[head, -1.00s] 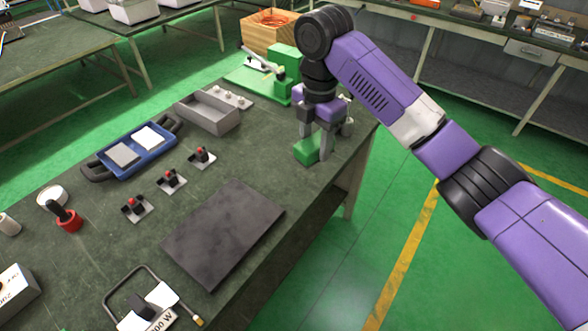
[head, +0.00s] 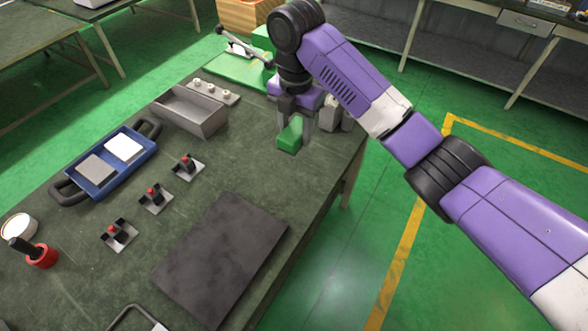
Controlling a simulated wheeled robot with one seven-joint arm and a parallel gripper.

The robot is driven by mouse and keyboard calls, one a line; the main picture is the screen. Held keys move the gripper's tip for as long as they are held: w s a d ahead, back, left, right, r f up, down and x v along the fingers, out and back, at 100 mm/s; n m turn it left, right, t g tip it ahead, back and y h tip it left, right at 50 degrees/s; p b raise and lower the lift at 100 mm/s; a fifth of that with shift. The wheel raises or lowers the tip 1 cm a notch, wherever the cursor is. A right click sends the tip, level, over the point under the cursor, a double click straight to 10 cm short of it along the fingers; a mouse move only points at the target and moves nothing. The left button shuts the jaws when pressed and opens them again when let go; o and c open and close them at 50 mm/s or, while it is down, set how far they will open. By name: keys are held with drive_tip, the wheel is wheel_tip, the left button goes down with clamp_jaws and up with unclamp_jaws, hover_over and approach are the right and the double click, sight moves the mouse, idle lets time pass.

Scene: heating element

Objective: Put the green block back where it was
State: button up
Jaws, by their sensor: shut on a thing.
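The green block (head: 290,134) is between the fingers of my gripper (head: 294,126) near the far right part of the dark green workbench (head: 95,270). My gripper points down and is shut on the block. I cannot tell whether the block touches the bench top or hangs just above it. Behind my gripper, a green device with a lever (head: 228,66) stands at the back of the bench, partly hidden by my arm.
A grey open box (head: 190,112) stands left of the block. Nearer are several small red-topped switches (head: 187,165), a blue tray with black handles (head: 105,165), a dark slab (head: 222,262) and a red-based tool (head: 40,255). Bare bench lies between the slab and the block.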

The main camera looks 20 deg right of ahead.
sight(295, 176)
wheel_tip(295, 176, down, 14)
drive_tip(key=shift+f, duration=0.25)
idle(0.4)
drive_tip(key=shift+f, duration=0.2)
drive_tip(key=o, duration=1.3)
drive_tip(key=shift+r, duration=0.1)
wheel_tip(295, 176, up, 12)
drive_tip(key=shift+r+b, duration=0.15)
drive_tip(key=shift+b, duration=0.15)
